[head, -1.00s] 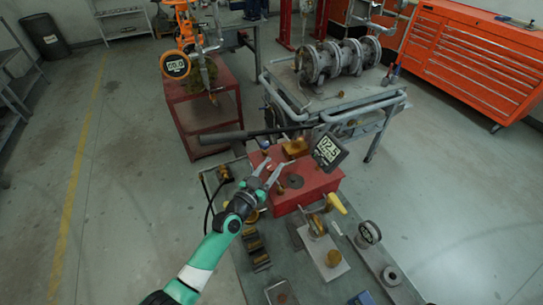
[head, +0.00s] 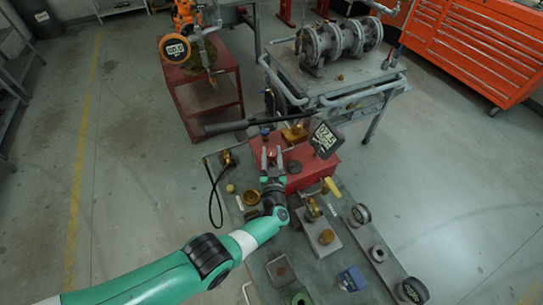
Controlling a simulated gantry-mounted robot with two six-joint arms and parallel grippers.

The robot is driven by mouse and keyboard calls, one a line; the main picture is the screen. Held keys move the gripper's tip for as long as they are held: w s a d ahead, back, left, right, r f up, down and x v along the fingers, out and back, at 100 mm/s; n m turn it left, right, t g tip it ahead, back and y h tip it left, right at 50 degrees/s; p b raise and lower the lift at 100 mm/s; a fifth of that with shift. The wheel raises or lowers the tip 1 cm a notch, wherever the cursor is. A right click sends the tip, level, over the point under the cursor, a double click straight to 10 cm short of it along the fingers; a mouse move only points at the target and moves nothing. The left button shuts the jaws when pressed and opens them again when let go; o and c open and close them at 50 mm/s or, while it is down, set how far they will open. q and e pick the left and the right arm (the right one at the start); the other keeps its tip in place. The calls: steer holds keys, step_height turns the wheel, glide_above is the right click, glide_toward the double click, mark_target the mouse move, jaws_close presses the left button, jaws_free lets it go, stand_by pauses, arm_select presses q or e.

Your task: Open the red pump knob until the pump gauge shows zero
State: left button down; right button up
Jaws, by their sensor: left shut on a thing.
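The red pump (head: 320,178) sits on the near workbench, with a black lever arm (head: 228,127) reaching left from its top. The pump gauge (head: 325,139) is a tilted dark box on the pump's right side; its digits are small and look like about 025, not zero. My left gripper (head: 272,155) reaches over the pump's front left part, fingers pointing away from me. It is shut on the red pump knob, which is mostly hidden between the fingers. My right gripper is not in view.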

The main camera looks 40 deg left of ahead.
arm_select(q)
steer(key=shift+r+g, duration=0.25)
steer(key=shift+g, duration=0.05)
steer(key=c, duration=0.7)
jaws_free()
steer(key=o, duration=0.3)
steer(key=shift+f, duration=0.2)
steer(key=shift+s, duration=0.1)
steer(key=shift+s+d+r+p, duration=0.15)
steer(key=shift+d+p, duration=0.2)
steer(key=p+v, duration=0.3)
steer(key=v, duration=0.2)
steer(key=shift+s+d+r+p, duration=0.15)
steer(key=shift+r+p, duration=0.05)
steer(key=shift+p, duration=0.2)
steer(key=v, duration=0.1)
steer(key=p+v, duration=0.1)
steer(key=v, duration=0.2)
steer(key=shift+s+d+f, duration=0.2)
steer(key=shift+d+f, duration=0.1)
steer(key=shift+s+d+f, duration=0.15)
steer(key=shift+s+d, duration=0.05)
steer(key=shift+s, duration=0.1)
